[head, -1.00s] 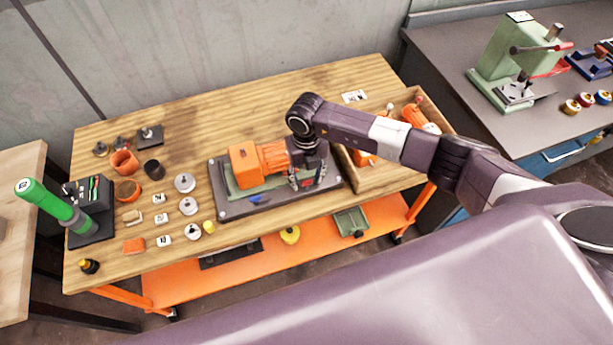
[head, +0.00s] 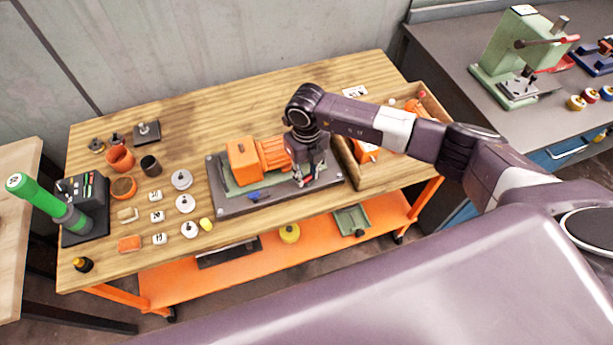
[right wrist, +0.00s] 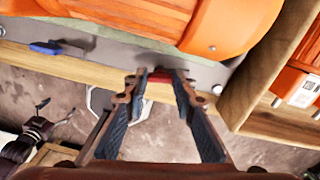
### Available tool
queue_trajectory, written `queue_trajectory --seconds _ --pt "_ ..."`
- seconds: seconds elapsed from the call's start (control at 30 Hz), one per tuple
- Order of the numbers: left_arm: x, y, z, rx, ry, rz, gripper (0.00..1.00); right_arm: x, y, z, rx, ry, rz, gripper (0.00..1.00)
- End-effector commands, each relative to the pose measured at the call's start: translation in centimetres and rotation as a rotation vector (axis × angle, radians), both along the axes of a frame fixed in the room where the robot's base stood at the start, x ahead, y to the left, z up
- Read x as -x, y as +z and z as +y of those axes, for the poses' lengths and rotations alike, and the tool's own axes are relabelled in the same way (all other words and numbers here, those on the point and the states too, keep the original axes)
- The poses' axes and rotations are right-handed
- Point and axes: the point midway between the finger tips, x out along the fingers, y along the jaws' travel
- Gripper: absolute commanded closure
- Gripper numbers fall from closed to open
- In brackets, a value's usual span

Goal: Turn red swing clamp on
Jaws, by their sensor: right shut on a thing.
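The orange motor unit (head: 256,158) lies on a dark fixture plate (head: 232,205) on the wooden bench. My right gripper (head: 304,181) reaches down at the plate's front right, beside the motor's finned end. In the right wrist view my gripper (right wrist: 160,80) has its fingertips close around a small red piece (right wrist: 160,77), the red clamp's handle, at the plate edge. The fingers hide most of the clamp. A blue clamp handle (head: 256,196) sits at the plate's front; it also shows in the right wrist view (right wrist: 47,48). My left gripper is not in view.
A wooden crate (head: 352,174) with orange units stands just right of my gripper. Pots, discs and small blocks lie left of the plate. A green-handled tool (head: 38,196) stands at the far left. Below is an orange shelf (head: 215,275).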

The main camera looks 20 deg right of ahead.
Motion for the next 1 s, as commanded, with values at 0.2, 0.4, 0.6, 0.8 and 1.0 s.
queue_trajectory --seconds 0.2,0.4,0.6,0.8,1.0 --pt "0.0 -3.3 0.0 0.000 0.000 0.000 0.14 -0.2 -0.5 -0.1 0.002 0.205 -0.005 1.00" --pt "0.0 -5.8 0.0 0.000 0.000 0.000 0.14 -0.2 -0.6 -0.1 0.002 0.395 -0.004 1.00" --pt "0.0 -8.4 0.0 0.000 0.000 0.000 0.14 -0.2 -0.6 -0.1 0.002 0.586 -0.005 1.00" --pt "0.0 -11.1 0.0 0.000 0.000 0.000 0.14 -0.2 -0.6 0.0 0.002 0.776 -0.005 1.00" --pt "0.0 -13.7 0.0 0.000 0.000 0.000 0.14 -0.2 -0.5 -0.1 0.002 0.961 -0.005 1.00"
